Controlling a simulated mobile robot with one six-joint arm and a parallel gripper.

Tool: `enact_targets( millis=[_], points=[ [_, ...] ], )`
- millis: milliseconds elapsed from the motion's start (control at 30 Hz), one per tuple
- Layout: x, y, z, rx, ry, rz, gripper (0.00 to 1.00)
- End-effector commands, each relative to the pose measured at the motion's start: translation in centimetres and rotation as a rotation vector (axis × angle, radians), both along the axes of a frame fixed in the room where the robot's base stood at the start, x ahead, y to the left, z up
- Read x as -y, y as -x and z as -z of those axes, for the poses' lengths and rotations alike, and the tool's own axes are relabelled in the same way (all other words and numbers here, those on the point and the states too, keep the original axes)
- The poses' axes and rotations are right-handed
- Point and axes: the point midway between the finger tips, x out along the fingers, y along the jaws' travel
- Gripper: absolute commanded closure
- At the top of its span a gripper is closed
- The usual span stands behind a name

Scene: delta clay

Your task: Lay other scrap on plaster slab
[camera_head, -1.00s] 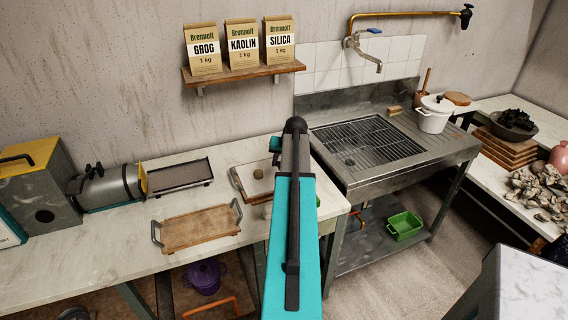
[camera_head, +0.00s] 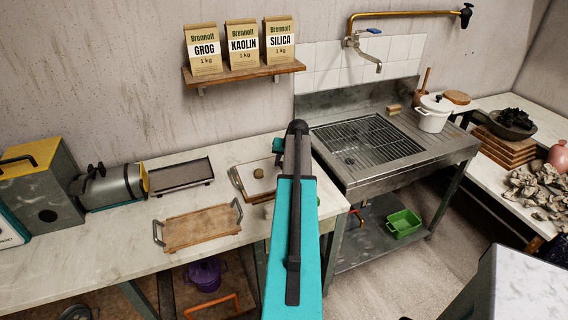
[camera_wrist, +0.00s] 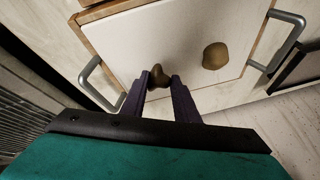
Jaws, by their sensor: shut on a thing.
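The plaster slab (camera_wrist: 175,35) is a pale plate in a wooden-edged tray with metal handles. In the head view the slab (camera_head: 246,187) lies on the bench, partly hidden by my arm. One brown clay scrap (camera_wrist: 215,56) rests on it, and this scrap also shows in the head view (camera_head: 259,173). My gripper (camera_wrist: 160,83) has purple fingers, shut on the other brown scrap (camera_wrist: 158,72), over the slab and to the left of the resting scrap in the wrist view. I cannot tell whether the held scrap touches the slab. In the head view my arm hides the fingers.
A wooden tray with handles (camera_head: 201,228) and a dark flat tray (camera_head: 180,176) stand to the left on the bench (camera_head: 95,240). A metal sink (camera_head: 365,140) adjoins on the right. A shelf (camera_head: 245,74) with several paper bags hangs above.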

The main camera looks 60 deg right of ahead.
Motion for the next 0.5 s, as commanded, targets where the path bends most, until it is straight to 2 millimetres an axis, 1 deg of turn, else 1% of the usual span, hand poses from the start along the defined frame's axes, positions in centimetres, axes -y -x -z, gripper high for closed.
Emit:
enact_targets(
  millis=[200,500],
  points=[
    [0.0,0.0,1.3,0.0,0.0,-0.001,1.0],
    [0.0,0.0,1.7,-0.001,-0.001,0.0,1.0]
  ],
)
